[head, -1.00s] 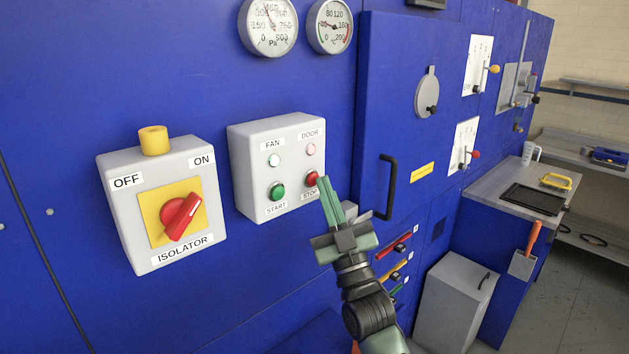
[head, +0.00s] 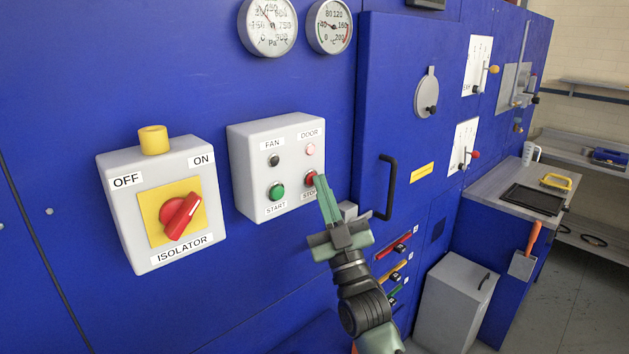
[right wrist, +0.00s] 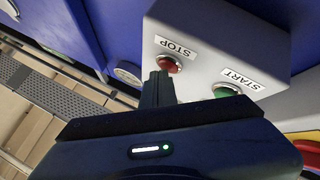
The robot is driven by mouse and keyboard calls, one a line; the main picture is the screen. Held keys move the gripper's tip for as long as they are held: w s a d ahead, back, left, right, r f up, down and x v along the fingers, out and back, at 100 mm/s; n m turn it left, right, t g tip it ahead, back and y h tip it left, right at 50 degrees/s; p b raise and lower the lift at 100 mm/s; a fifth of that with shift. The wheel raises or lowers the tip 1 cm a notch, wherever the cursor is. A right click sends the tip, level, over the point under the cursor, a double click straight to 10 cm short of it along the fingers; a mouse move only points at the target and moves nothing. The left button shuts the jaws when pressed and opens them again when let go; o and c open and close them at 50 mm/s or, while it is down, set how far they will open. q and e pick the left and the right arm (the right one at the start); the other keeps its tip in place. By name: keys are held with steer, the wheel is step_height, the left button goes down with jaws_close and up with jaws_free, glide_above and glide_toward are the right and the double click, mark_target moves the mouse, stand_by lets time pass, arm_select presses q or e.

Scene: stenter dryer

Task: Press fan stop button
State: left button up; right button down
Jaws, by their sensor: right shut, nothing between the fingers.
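The red stop button (head: 311,179) is at the lower right of the grey fan control box (head: 240,180), with the green start button (head: 276,191) to its left. The fan lamp (head: 274,160) is dark, and the door lamp (head: 310,149) is pale pink. My right gripper (head: 321,180) is shut and empty, its fingertips at the stop button and partly over the STOP label. In the right wrist view the fingertips (right wrist: 158,76) are just at the edge of the red button (right wrist: 168,63); I cannot tell whether they touch. My left gripper is not in view.
A grey isolator box (head: 122,225) with a red rotary switch is to the left. A blue door with a black handle (head: 387,187) stands close to the right of my gripper. Two round gauges (head: 268,27) are above. A side bench (head: 500,193) is farther right.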

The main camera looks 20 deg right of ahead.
stand_by(0.5)
steer(key=shift+s+d, duration=0.3)
steer(key=shift+s, duration=0.5)
steer(key=shift+p, duration=0.3)
steer(key=s, duration=0.1)
steer(key=s+d, duration=0.1)
steer(key=s, duration=0.1)
steer(key=s+p, duration=0.1)
steer(key=shift+s+d, duration=0.3)
steer(key=shift+s, duration=0.05)
